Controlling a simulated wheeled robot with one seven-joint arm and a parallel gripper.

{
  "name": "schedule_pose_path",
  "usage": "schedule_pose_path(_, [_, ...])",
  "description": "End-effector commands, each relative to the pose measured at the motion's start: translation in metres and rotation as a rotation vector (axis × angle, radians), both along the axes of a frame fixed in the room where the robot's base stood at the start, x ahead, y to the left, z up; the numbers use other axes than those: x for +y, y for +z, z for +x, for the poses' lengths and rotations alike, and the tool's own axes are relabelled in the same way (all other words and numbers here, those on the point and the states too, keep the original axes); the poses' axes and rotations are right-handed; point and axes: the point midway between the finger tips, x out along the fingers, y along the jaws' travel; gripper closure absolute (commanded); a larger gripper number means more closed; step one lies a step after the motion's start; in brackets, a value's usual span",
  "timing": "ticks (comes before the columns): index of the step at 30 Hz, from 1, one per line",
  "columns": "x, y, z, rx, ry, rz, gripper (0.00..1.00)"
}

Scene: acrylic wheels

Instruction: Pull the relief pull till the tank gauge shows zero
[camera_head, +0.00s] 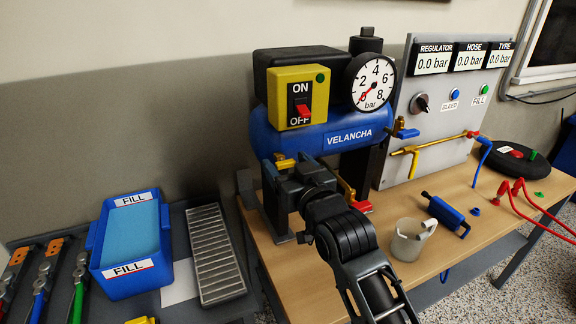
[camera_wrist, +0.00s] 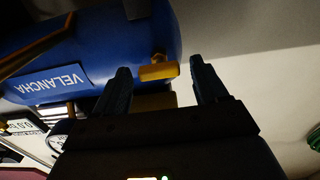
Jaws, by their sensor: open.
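The blue VELANCHA tank (camera_head: 335,127) stands on the wooden bench. Its round gauge (camera_head: 384,76) has a red needle pointing down-left, at or close to 0. My gripper (camera_head: 283,168) is at the tank's lower left end. In the wrist view my gripper (camera_wrist: 160,68) is open. A yellow-brass piece (camera_wrist: 158,72) on the tank's end shows between its fingers, with no clear grip on it. This may be the relief pull; its ring or handle is not clearly visible. A brass fitting with a red handle (camera_head: 362,207) is below the tank.
A yellow ON/OFF switch box (camera_head: 299,97) is on the tank. A panel (camera_head: 408,105) at the right has three displays reading 0.0 bar. A blue FILL bin (camera_head: 129,280) stands at left.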

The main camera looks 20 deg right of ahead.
Motion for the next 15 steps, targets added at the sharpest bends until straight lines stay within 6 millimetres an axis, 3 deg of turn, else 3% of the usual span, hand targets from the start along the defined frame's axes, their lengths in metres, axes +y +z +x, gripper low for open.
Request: schedule_pose_path(15, [0.0, -0.002, -0.069, 0.001, 0.0, 0.0, 0.28])
